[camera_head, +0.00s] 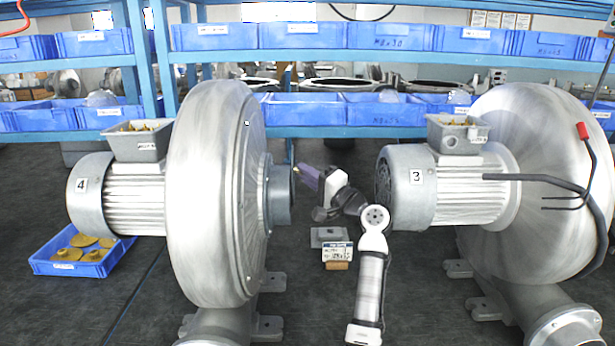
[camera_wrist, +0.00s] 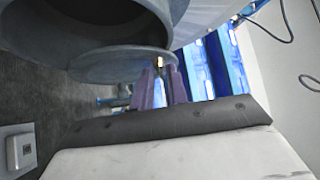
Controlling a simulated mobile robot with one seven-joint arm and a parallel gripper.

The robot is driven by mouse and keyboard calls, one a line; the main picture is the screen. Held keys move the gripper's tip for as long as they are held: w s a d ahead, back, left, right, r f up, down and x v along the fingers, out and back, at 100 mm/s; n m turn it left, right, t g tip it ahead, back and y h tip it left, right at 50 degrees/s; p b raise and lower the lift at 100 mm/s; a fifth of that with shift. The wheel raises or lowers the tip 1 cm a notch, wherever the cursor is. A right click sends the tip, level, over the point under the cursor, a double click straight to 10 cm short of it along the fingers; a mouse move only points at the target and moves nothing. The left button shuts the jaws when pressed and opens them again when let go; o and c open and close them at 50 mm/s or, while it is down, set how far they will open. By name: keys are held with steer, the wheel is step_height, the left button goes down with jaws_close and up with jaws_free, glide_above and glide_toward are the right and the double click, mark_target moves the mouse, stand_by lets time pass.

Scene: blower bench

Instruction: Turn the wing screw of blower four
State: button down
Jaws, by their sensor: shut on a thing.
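Blower four (camera_head: 215,190), marked with a 4 on its motor, stands at the left with its round inlet pipe (camera_head: 281,194) facing right. My gripper (camera_head: 299,170) reaches in from the right to the rim of this inlet. In the wrist view, its two purple fingers (camera_wrist: 160,80) are at the edge of the grey inlet flange (camera_wrist: 110,64).
Blower three (camera_head: 450,190) stands close on the right of my arm. A blue tray (camera_head: 80,262) with yellow parts lies at the lower left. A small grey box with a display (camera_head: 337,250) sits between the blowers. Blue shelving (camera_head: 360,58) with bins runs behind.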

steer(key=shift+f+b, duration=0.2)
steer(key=shift+b, duration=0.15)
steer(key=b, duration=0.2)
steer(key=shift+f+n+y+b, duration=0.25)
steer(key=shift+n+y+b, duration=0.05)
steer(key=shift+n+y, duration=0.1)
steer(key=n+y+b, duration=0.1)
steer(key=b, duration=0.2)
steer(key=n+y+b, duration=0.1)
steer(key=n+b, duration=0.1)
steer(key=b, duration=0.2)
steer(key=n+y+b, duration=0.2)
steer(key=b, duration=0.2)
steer(key=shift+w+f+g, duration=0.25)
steer(key=shift+f+g, duration=0.05)
steer(key=shift+f, duration=0.05)
steer(key=n+g+y, duration=0.2)
steer(key=n, duration=0.2)
steer(key=n+g+y+b, duration=0.1)
steer(key=n+g+y, duration=0.1)
steer(key=n+g, duration=0.1)
steer(key=w+n+g+y, duration=0.1)
steer(key=n+g+y, duration=0.1)
steer(key=n, duration=0.3)
steer(key=shift+r+g+b, duration=0.3)
steer(key=shift+g+b, duration=0.1)
steer(key=shift+g, duration=0.1)
steer(key=shift+f+n+g, duration=0.1)
steer(key=shift+n+g, duration=0.6)
steer(key=shift+n, duration=0.1)
